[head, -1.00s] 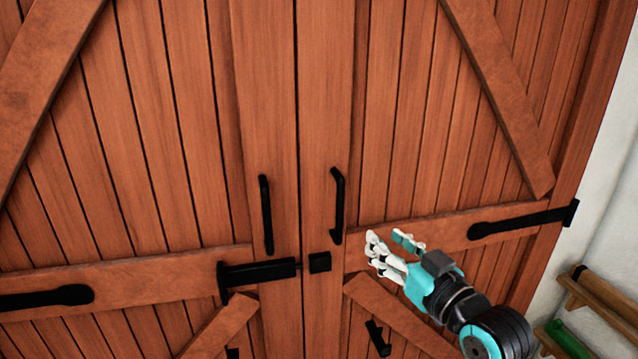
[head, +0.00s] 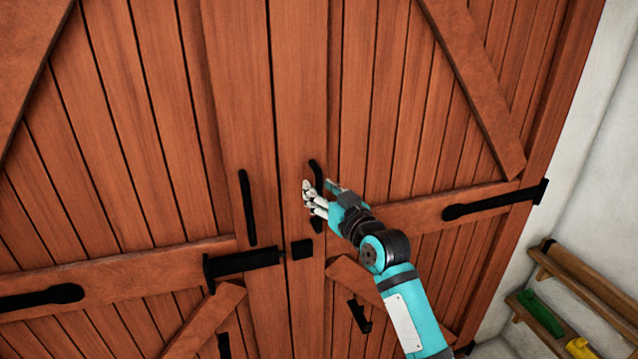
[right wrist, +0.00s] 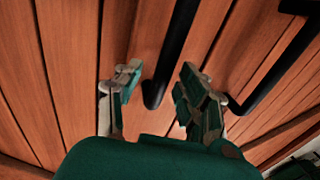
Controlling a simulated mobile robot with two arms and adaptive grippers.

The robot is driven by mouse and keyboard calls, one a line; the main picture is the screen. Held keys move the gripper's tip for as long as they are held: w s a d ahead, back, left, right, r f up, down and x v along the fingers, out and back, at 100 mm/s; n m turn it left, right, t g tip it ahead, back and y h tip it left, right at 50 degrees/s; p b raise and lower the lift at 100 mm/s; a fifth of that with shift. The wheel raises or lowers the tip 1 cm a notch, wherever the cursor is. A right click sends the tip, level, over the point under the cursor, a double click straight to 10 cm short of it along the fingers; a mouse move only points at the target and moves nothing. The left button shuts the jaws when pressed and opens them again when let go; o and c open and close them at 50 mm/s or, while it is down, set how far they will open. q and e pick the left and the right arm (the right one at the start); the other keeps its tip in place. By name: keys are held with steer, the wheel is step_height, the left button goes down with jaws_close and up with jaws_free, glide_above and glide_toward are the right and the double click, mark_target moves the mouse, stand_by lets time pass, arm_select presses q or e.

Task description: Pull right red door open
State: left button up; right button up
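The right red door (head: 400,120) is a reddish-brown plank door, closed flush beside the left door (head: 140,130). Its black upright bar handle (head: 314,168) is partly hidden behind my right gripper (head: 320,190) in the head view. The right gripper's fingers are apart, at the middle of the handle. In the right wrist view a black bar (right wrist: 172,60) runs between the spread fingers, with a gap to each side. The left door has its own handle (head: 248,208). My left gripper is not in view.
A black bolt (head: 243,262) on the left door points at a black keeper (head: 302,249) on the right door; whether it engages is unclear. A black hinge strap (head: 495,204) crosses the right door. A wooden shelf (head: 585,280) stands by the white wall at right.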

steer(key=shift+w+a, duration=0.3)
steer(key=shift+w, duration=0.15)
jaws_close()
stand_by(0.6)
